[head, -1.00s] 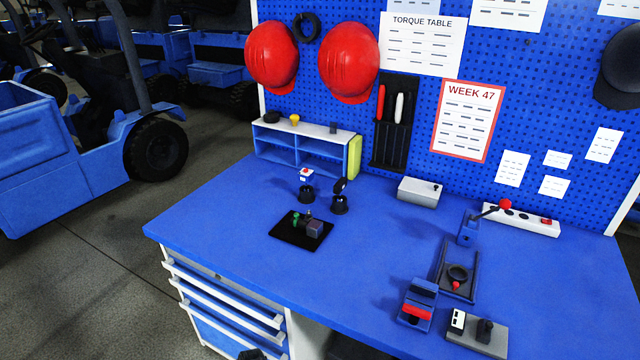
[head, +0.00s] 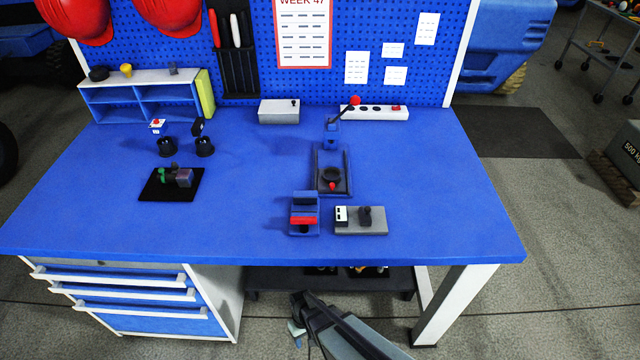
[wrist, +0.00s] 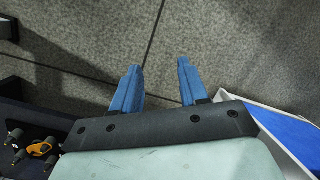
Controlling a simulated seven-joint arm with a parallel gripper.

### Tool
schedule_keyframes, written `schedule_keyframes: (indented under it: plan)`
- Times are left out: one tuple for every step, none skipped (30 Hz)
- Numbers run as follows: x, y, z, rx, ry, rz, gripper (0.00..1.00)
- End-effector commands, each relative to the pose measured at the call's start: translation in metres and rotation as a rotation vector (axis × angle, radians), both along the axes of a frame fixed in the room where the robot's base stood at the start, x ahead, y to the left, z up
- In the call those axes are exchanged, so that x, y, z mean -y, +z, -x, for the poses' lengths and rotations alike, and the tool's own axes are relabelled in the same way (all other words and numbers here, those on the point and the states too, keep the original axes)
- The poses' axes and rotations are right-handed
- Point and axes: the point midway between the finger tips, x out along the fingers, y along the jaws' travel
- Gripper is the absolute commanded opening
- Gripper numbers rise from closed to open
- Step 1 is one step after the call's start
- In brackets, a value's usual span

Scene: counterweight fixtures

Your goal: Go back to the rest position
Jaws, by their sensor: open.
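My gripper shows at the bottom of the head view (head: 297,332), low in front of the bench and below the level of its top. In the wrist view its two blue fingers (wrist: 158,85) stand apart with only grey floor between them. It is open and empty. The blue workbench top (head: 250,228) is behind and above it in the head view. In the wrist view a white-edged blue drawer unit (wrist: 285,125) is close on the right of the gripper.
On the bench are a black mat (head: 150,190) with small parts, a red-knobbed lever (head: 331,130), a dark slotted fixture (head: 318,180), a red-and-blue block (head: 304,215) and a grey plate (head: 365,228). A dark lower shelf (head: 270,282) runs under the bench.

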Motion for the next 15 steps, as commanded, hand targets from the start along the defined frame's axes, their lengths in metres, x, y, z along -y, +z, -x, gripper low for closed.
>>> schedule_keyframes:
  plan:
    - [0.021,0.005,0.007,-0.018,-0.033,0.016,0.44]
    - [0.031,0.007,0.01,-0.029,-0.051,0.024,0.44]
    - [0.045,0.009,0.014,-0.042,-0.075,0.035,0.44]
    - [0.055,0.011,0.018,-0.054,-0.092,0.044,0.44]
    - [0.065,0.012,0.022,-0.065,-0.109,0.054,0.44]
    - [0.078,0.015,0.027,-0.079,-0.133,0.064,0.44]
    - [0.087,0.017,0.031,-0.091,-0.15,0.073,0.44]
    - [0.096,0.019,0.036,-0.102,-0.169,0.081,0.44]
    - [0.108,0.022,0.042,-0.118,-0.193,0.091,0.44]
    - [0.116,0.024,0.047,-0.13,-0.21,0.099,0.44]
    - [0.125,0.026,0.052,-0.143,-0.228,0.106,0.44]
    - [0.136,0.029,0.059,-0.158,-0.251,0.116,0.44]
    - [0.143,0.032,0.064,-0.17,-0.267,0.124,0.44]
    - [0.151,0.034,0.07,-0.183,-0.284,0.13,0.44]
    - [0.161,0.038,0.077,-0.2,-0.308,0.14,0.44]
